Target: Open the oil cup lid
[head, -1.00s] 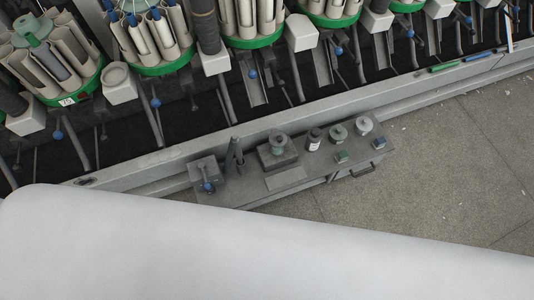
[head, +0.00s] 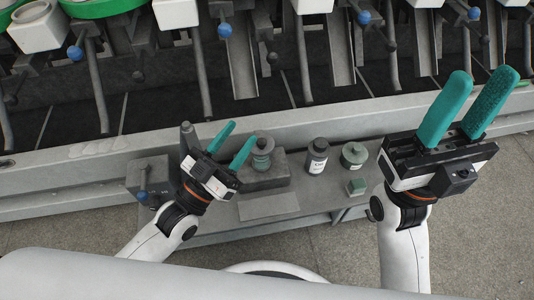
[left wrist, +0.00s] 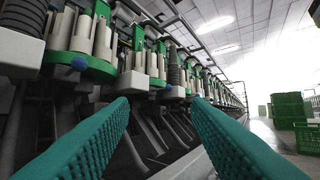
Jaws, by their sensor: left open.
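A grey-green lidded cup (head: 262,153), which looks like the oil cup, stands on a dark grey block on the bench. Its lid looks shut. My left gripper (head: 243,132) is open and empty just left of the cup in the head view; I cannot tell whether it touches. In the left wrist view its teal fingers (left wrist: 160,106) are wide apart with nothing between them, and the cup is not seen there. My right gripper (head: 487,76) is open and empty, raised at the right.
The grey bench (head: 310,192) also holds a dark labelled bottle (head: 317,157), a green-grey jar (head: 354,155), a small green block (head: 356,187) and a block with a blue knob (head: 142,196). The winder's pale rail (head: 60,180) runs behind. Green crates (left wrist: 288,109) stand far off.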

